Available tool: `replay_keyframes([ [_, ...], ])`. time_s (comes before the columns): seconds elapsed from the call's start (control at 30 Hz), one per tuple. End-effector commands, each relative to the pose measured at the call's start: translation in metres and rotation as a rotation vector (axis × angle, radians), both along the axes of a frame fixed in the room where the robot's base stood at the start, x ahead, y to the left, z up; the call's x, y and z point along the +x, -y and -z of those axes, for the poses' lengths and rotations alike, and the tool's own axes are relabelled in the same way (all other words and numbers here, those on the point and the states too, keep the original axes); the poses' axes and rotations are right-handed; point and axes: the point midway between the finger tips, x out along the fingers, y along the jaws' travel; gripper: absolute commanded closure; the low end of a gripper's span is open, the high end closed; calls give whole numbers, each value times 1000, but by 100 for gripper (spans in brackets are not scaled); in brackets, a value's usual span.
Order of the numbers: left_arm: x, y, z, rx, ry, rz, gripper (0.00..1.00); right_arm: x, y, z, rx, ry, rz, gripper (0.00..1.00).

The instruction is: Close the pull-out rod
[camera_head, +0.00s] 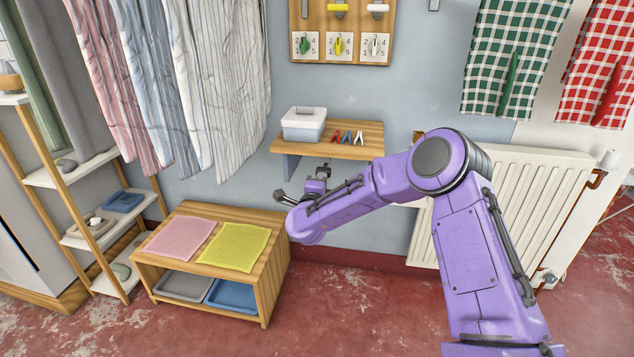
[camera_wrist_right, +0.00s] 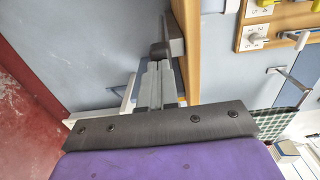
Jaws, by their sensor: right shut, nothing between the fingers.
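A short grey metal piece on the wall (camera_head: 433,5), cut off by the top edge of the head view, looks like the pull-out rod. In the right wrist view a thin grey rod (camera_wrist_right: 292,78) stands out from a wall plate, between the knob board and a green checked cloth. My right gripper (camera_head: 281,197) is below and left of it, in front of the wall near the small shelf. Its fingers (camera_wrist_right: 167,45) are shut and empty, well apart from the rod. My left gripper is not in view.
A wooden wall shelf (camera_head: 370,147) with a white box (camera_head: 303,123) is close by my right gripper. A low wooden bench (camera_head: 270,262) stands at left below hanging striped cloths (camera_head: 205,80). A radiator (camera_head: 535,200) is behind my right arm. Checked towels (camera_head: 500,70) hang at upper right.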

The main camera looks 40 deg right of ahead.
Motion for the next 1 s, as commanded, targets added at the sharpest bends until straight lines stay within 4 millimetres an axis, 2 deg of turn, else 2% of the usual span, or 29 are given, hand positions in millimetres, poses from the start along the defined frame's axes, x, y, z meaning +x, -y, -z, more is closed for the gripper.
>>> replay_keyframes([
  [0.03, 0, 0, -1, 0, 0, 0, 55, 2, 4, -7, -8, 12, 7, 100],
  [0.1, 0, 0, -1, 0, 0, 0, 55, 2, 4, -7, -8, 13, 6, 100],
  [0.23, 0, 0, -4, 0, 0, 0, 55, -2, -10, -9, -8, 12, -2, 100],
  [0.37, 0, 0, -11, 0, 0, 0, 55, -16, -39, -8, -8, 5, -13, 100],
  [0.5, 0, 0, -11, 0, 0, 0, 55, -44, -69, -5, -7, 3, -14, 100],
  [0.7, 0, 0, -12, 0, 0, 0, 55, -70, -106, -4, -6, 3, -21, 100],
  [0.8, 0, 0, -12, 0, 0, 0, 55, -78, -114, -3, -4, 3, -20, 100],
  [1.0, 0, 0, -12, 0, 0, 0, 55, -82, -115, -3, -4, 3, -15, 100],
])
